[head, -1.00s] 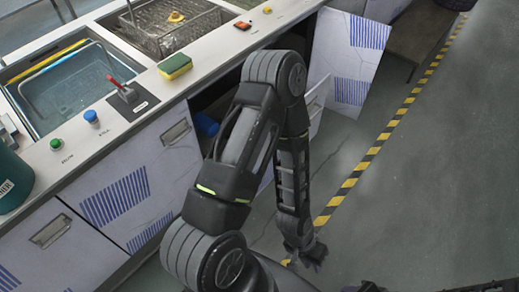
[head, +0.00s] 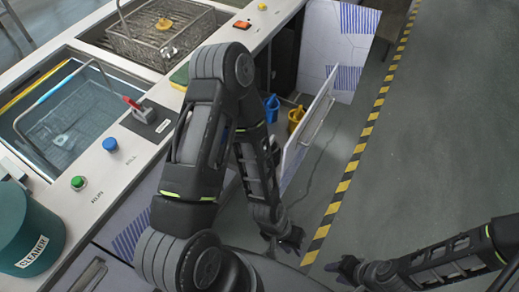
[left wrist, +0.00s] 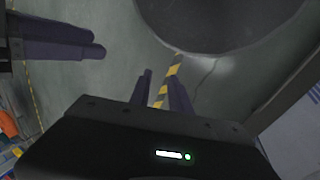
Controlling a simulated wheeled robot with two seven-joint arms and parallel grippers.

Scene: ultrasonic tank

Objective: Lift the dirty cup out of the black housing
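I cannot make out a dirty cup or a black housing for certain in either view. A wire basket (head: 160,42) with a small yellow-brown item (head: 163,23) inside stands in the far sink, at the top of the head view. My left gripper (head: 287,246) hangs low over the floor, in front of the cabinets and away from the counter. In the left wrist view its fingers (left wrist: 161,92) are apart, with only floor and striped tape between them. My right gripper (head: 347,268) is low at the bottom right; its two fingers look apart and empty.
A water-filled tank (head: 75,115), red lever (head: 135,104), blue button (head: 110,144), green button (head: 78,183) and cleaner tub (head: 28,228) line the counter. A cabinet door (head: 305,130) stands open; blue (head: 271,107) and yellow (head: 296,117) items are inside. The floor (head: 430,120) is clear.

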